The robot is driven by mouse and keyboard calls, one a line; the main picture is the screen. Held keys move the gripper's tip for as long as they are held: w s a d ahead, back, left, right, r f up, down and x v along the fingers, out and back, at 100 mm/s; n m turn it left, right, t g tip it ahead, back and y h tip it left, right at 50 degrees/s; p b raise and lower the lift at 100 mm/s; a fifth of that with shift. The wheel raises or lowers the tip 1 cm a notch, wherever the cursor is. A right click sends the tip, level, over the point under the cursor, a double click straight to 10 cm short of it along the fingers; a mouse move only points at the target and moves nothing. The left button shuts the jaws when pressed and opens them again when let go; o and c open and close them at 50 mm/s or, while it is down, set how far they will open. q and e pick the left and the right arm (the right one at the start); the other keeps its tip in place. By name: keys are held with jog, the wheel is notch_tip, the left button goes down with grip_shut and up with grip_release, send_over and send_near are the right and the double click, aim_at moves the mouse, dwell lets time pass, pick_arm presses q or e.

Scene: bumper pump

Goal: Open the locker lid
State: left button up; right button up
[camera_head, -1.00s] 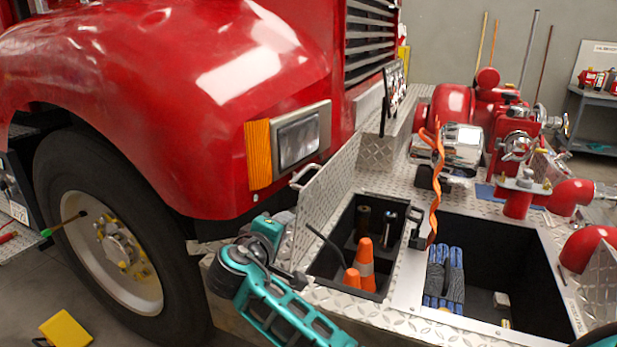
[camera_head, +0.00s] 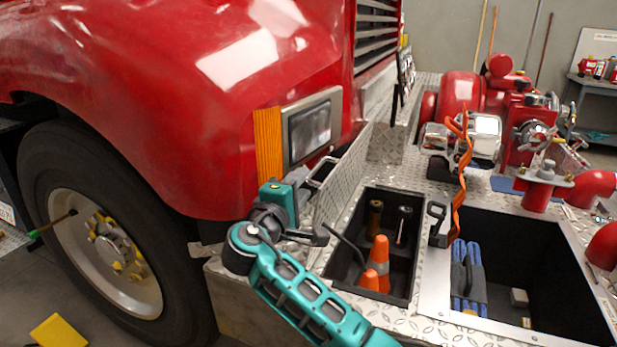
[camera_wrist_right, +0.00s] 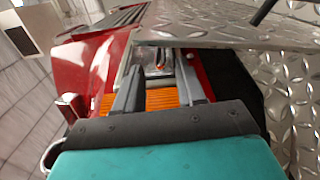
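The locker lid (camera_head: 343,180) is a diamond-plate panel standing steeply raised along the left side of the small locker compartment (camera_head: 345,272), which is open. A metal loop handle (camera_head: 322,172) sits on the lid's far left side. My left gripper is not in view.
The red truck fender and orange-edged headlight (camera_head: 310,128) are close behind the gripper. Orange cones (camera_head: 378,257) stand inside the small compartment. A larger open compartment (camera_head: 545,265) holds blue-edged bundles. The red pump (camera_head: 462,92) is beyond. A yellow block (camera_head: 60,333) lies on the floor.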

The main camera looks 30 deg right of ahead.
aim_at(337, 179)
jog(key=shift+x, duration=2.35)
grip_shut()
jog(key=shift+r, duration=0.1)
